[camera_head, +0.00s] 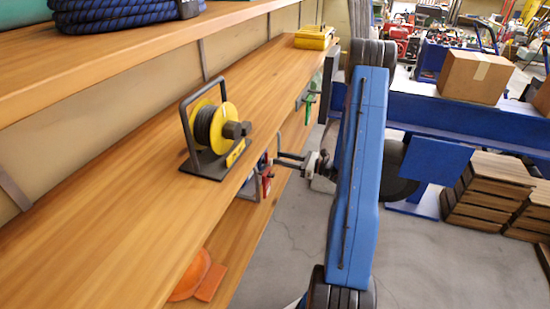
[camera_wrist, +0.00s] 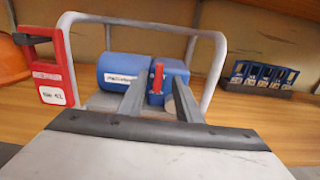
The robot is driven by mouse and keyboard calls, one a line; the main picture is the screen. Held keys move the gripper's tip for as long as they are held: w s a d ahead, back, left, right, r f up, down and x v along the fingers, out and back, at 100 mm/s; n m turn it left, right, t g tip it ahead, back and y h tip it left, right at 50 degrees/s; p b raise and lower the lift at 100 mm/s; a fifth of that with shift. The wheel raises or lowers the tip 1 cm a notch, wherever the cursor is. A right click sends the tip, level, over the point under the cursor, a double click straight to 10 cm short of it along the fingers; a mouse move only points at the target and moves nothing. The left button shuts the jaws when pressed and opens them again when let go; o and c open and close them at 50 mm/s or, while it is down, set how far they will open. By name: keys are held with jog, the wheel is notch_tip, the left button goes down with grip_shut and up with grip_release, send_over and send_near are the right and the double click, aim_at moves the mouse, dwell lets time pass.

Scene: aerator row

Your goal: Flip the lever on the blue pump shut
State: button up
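The blue pump (camera_wrist: 117,67) sits inside a grey tube frame (camera_wrist: 140,20) on a wooden shelf in the wrist view. A small red lever (camera_wrist: 157,78) stands upright at the front of its blue right-hand block. My gripper (camera_wrist: 156,88) is open in front of the pump, one dark finger on each side of the lever in the picture. I cannot tell whether either finger touches it. In the head view my gripper (camera_head: 284,160) reaches under the upper board, and only a bit of the blue pump (camera_head: 261,162) shows there.
A red bracket with a white label (camera_wrist: 52,75) stands left of the pump, and a rack of blue items (camera_wrist: 262,76) to its right. An orange helmet-like thing (camera_head: 190,277) lies on the lower shelf. A cable reel (camera_head: 213,128) stands on the board above.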

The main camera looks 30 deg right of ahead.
jog(key=v, duration=1.3)
